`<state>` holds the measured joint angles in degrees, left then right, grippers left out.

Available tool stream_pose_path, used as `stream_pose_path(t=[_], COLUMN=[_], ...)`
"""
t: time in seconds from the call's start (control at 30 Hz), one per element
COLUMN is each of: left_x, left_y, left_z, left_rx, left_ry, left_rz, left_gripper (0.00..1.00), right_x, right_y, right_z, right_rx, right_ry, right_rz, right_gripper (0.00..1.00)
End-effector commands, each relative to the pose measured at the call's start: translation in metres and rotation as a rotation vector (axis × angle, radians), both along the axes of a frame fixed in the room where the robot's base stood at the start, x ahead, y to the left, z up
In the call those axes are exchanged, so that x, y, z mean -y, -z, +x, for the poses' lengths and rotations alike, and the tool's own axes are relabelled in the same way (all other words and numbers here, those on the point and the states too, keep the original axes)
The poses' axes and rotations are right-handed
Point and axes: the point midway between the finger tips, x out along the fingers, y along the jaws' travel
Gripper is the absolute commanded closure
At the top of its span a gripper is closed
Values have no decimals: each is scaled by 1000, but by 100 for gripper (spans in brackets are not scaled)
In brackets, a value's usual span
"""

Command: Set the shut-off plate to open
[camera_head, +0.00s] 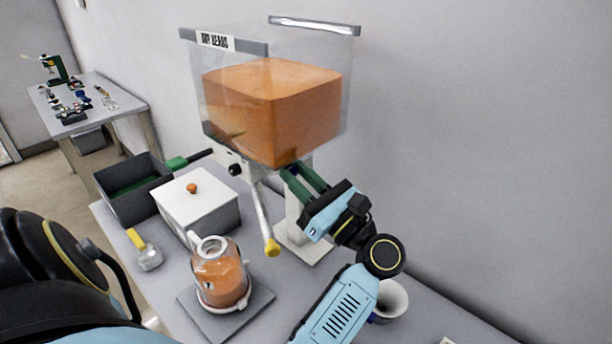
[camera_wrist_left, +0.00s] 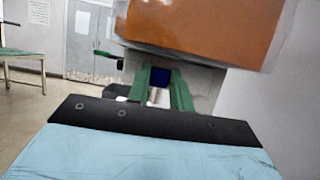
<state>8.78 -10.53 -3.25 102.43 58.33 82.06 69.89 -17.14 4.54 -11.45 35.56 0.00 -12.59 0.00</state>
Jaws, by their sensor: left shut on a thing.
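A clear hopper (camera_head: 270,110) with a label holds an orange mass above the table; its orange contents also show in the left wrist view (camera_wrist_left: 205,25). My left gripper (camera_head: 292,178) reaches under the hopper's right side. Its green fingers (camera_wrist_left: 160,92) are shut on a dark blue piece (camera_wrist_left: 160,77) below the hopper, perhaps the tab of the shut-off plate. The fingers hide most of it, so the plate's position cannot be told. A lever (camera_head: 262,215) with a yellow knob hangs down left of the gripper. My right gripper is not in view.
A jug (camera_head: 220,275) with orange contents stands on a grey plate (camera_head: 262,297) below the lever. A white lidded box (camera_head: 198,207), a dark bin (camera_head: 130,190), a scoop (camera_head: 149,258) and a green handle (camera_head: 177,163) are left. A white cup (camera_head: 395,298) stands beside my forearm.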

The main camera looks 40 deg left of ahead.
Motion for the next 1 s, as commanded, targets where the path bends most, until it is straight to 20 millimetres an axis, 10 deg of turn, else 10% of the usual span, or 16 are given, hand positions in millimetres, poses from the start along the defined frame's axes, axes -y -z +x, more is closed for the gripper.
stream_pose_path(t=[0.27, 0.3, 0.47, 1.0], left_x=[1, 1, 1, 31], left_y=[0, 0, 0, 15], left_z=[-4, -4, -4, -3], left_rx=[-2, -2, -2, -3], left_ry=[-10, -10, -7, -6], left_rz=[1, 1, 1, -2], left_gripper=[100, 78, 57, 56], right_x=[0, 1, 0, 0], right_y=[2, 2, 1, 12], right_z=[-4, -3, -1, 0], right_rx=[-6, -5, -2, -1], right_ry=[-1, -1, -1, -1], right_rz=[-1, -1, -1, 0], right_gripper=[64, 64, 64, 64])
